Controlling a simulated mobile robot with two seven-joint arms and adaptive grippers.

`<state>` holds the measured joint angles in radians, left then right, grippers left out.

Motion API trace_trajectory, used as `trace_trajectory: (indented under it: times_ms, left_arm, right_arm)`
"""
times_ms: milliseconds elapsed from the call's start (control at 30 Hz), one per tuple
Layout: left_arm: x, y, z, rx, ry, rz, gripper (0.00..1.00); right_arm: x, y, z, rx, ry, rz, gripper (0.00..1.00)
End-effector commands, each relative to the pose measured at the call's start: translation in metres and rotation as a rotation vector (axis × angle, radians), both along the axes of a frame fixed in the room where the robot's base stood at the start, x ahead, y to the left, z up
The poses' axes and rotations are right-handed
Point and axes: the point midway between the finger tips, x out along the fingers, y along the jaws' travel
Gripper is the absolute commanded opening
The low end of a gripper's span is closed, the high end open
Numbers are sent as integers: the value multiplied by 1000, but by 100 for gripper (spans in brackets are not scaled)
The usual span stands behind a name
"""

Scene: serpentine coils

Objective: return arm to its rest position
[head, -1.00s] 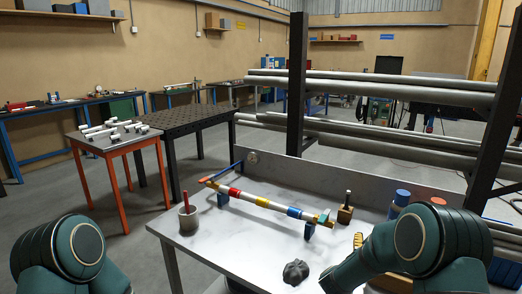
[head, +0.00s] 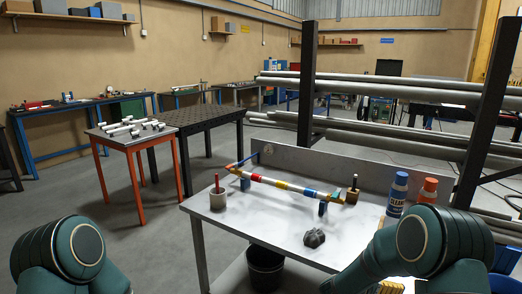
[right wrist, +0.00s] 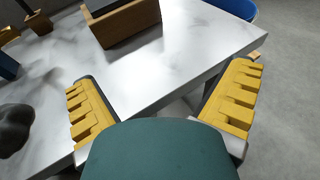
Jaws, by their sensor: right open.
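My right arm (head: 390,255) comes in from the bottom right in the head view and hides most of its gripper. In the right wrist view my right gripper (right wrist: 165,100) is open, with its two yellow ridged fingers wide apart and nothing between them. It is by the edge of the marble-topped table (right wrist: 165,65). My left arm (head: 65,255) shows only as a green link at the bottom left of the head view; its gripper is out of sight.
A wooden box (right wrist: 125,22) lies ahead of the gripper. Pipe racks stand behind.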

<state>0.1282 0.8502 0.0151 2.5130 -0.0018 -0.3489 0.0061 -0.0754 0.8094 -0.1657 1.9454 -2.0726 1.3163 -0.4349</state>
Motion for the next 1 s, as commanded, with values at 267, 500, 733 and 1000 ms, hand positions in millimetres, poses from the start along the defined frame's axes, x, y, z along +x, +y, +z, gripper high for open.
trace_trajectory:
  times_ms: [267, 500, 733, 1000]
  left_arm:
    - [0, -1, 0, -1, -1, -2, 0]
    - [0, 0, 0, -1, 0, -1, 0]
    - [0, 0, 0, -1, 0, -1, 0]
    - [0, -1, 0, -1, 0, -1, 0]
  right_arm:
    - [-109, 36, -120, 548, 211, -319, 100]
    - [-214, 128, -181, 1090, 247, -789, 100]
    - [-261, 214, -189, 1482, 55, -1318, 100]
    - [-263, 246, -186, 1676, -410, -1830, 100]
